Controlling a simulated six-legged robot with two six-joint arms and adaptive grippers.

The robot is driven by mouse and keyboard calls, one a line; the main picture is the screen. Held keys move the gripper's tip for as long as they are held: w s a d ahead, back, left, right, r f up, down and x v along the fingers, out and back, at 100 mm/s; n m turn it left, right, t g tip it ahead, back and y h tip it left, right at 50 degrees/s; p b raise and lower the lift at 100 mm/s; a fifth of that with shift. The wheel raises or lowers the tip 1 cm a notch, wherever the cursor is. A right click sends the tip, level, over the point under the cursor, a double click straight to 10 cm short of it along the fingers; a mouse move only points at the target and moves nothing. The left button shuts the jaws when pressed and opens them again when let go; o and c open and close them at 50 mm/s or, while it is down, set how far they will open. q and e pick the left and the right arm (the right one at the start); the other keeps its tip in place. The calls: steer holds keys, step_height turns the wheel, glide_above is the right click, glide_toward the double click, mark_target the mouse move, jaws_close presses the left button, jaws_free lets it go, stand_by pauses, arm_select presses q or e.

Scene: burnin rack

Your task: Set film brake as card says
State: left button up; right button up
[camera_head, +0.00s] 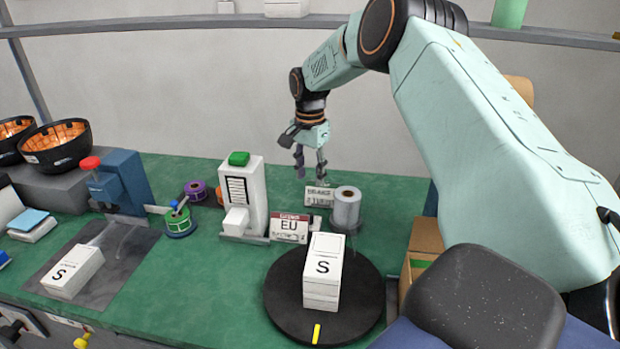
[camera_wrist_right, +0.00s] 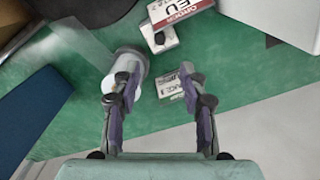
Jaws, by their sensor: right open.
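A small white card (camera_head: 319,196) stands at the back of the green bench; its top line seems to read BRAKE, the lower line is too small to read surely. A pale film roll (camera_head: 346,208) stands upright just right of it. My right gripper (camera_head: 310,172) is open and empty above and behind the card. In the right wrist view the gripper (camera_wrist_right: 160,80) has its fingers apart; the left finger overlaps the film roll (camera_wrist_right: 130,62) in the picture, and the card (camera_wrist_right: 172,88) shows between the fingers. Contact cannot be told. My left gripper is not in view.
A black turntable (camera_head: 285,305) carries white boxes marked S (camera_head: 323,268). A white dispenser (camera_head: 243,195) with a green top, a tape reel (camera_head: 180,222) and a blue press (camera_head: 122,182) stand left.

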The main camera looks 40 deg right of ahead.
mark_target(310, 214)
step_height(310, 214, down, 5)
steer(key=n+b, duration=0.3)
steer(key=b, duration=0.2)
steer(key=shift+r, duration=0.2)
steer(key=shift+f+n, duration=0.3)
steer(key=shift+f, duration=0.05)
step_height(310, 214, down, 7)
steer(key=shift+f+b, duration=0.15)
steer(key=shift+b, duration=0.6)
jaws_close()
